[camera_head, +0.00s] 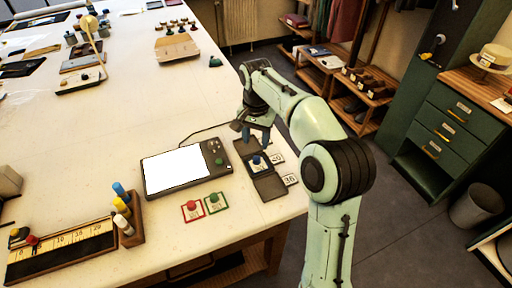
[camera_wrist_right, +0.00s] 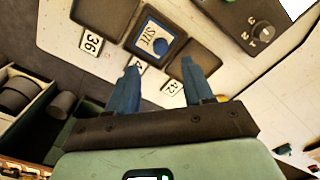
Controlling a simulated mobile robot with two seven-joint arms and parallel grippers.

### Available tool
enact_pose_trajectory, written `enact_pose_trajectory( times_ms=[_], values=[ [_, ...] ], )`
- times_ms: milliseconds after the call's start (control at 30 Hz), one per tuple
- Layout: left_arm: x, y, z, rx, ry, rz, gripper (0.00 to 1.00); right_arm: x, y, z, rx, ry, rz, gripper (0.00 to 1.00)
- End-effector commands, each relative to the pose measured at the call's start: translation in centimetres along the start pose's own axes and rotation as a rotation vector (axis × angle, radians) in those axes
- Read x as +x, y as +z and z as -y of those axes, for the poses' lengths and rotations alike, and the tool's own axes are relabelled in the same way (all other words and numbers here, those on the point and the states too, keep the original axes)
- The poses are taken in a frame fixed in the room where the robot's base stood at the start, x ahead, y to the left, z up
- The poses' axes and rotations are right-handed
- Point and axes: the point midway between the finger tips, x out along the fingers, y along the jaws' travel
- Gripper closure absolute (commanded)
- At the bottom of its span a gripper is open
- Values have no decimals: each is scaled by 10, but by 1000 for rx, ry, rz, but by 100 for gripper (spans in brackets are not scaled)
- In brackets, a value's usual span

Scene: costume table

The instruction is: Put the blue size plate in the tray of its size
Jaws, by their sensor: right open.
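The blue size plate (camera_head: 257,167), a small pale plate with a blue round knob, lies in the middle of three dark trays in a row. In the right wrist view the plate (camera_wrist_right: 151,37) sits inside the middle tray's rim (camera_wrist_right: 131,46); its print is hard to read. Cards stand by the trays: one reads 36 (camera_wrist_right: 92,42), and my finger partly hides the middle card. The two outer trays look empty. My right gripper (camera_head: 256,137) is open and empty above the trays; in the wrist view its fingertips (camera_wrist_right: 160,63) are apart, with the knob just beyond them. My left gripper is out of view.
A device with a white screen (camera_head: 180,168) stands left of the trays. A red plate (camera_head: 193,211) and a green plate (camera_head: 215,204) lie in front of it. A peg stand (camera_head: 130,232) and a numbered board (camera_head: 62,250) are front left. The table middle is clear.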

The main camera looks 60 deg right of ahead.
Motion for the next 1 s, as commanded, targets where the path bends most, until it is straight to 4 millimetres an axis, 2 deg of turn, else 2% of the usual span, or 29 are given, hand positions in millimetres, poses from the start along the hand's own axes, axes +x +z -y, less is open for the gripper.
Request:
enact_pose_trajectory(
  times_ms=[33, 100, 300, 1000],
  values=[
    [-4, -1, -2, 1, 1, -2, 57, -12, 0, 1, 0, -3, -2, 48],
    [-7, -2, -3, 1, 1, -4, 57, -23, 0, 1, -1, -2, -1, 48],
    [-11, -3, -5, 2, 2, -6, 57, -39, 0, 0, 0, 1, 1, 48],
    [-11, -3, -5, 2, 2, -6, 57, -40, 0, 0, 0, 2, 2, 48]
  ],
)
